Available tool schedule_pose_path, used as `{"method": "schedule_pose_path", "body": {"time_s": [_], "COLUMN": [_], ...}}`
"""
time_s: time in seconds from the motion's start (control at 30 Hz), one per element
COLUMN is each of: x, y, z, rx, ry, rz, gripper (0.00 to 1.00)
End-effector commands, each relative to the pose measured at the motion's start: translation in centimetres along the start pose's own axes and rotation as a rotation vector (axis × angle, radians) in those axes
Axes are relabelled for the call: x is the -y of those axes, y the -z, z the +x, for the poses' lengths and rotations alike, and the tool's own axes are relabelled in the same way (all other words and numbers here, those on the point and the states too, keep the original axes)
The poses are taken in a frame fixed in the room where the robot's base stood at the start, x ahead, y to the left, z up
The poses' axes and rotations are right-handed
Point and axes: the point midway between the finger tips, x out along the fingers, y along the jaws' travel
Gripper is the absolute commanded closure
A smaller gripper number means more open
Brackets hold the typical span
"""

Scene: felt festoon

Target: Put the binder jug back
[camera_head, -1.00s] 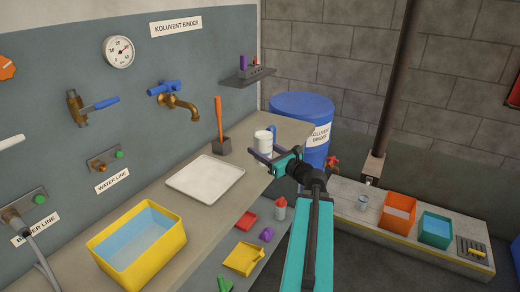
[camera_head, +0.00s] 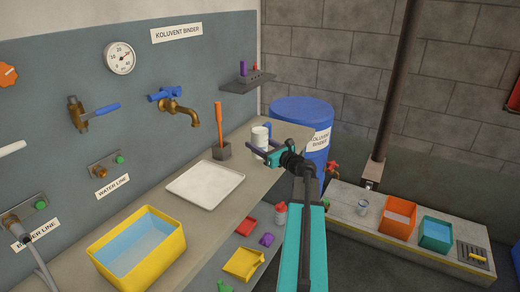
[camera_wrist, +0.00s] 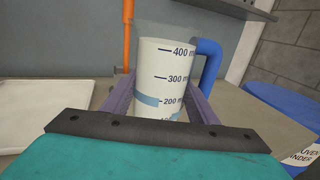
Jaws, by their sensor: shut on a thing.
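The binder jug is a white, nearly upright cup with a blue handle and blue volume marks. It is at the far end of the bench in the head view (camera_head: 260,134) and fills the middle of the wrist view (camera_wrist: 166,75). My gripper (camera_head: 258,149) is shut on it, with one purple finger on each side in the wrist view (camera_wrist: 160,108). The blue handle (camera_wrist: 208,65) is on the right. The jug's base is hidden, so I cannot tell whether it touches the bench.
A white tray (camera_head: 204,185) and a yellow tub of liquid (camera_head: 145,262) are on the bench. An orange-handled tool stands in a grey holder (camera_head: 221,152) left of the jug. A small wall shelf (camera_head: 247,84) is above. A blue drum (camera_head: 300,110) stands beyond the bench end.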

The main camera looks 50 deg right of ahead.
Motion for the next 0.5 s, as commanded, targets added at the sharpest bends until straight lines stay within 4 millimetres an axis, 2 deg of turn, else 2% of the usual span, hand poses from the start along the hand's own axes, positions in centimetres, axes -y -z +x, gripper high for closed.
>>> {"method": "schedule_pose_path", "body": {"time_s": [0.17, 0.5], "x": [0.63, 0.64], "y": [-0.04, -0.02], "z": [0.97, 0.99], "rx": [0.002, 0.002], "ry": [0.000, 0.000], "rz": [0.000, 0.000], "gripper": [0.92, 0.92]}}
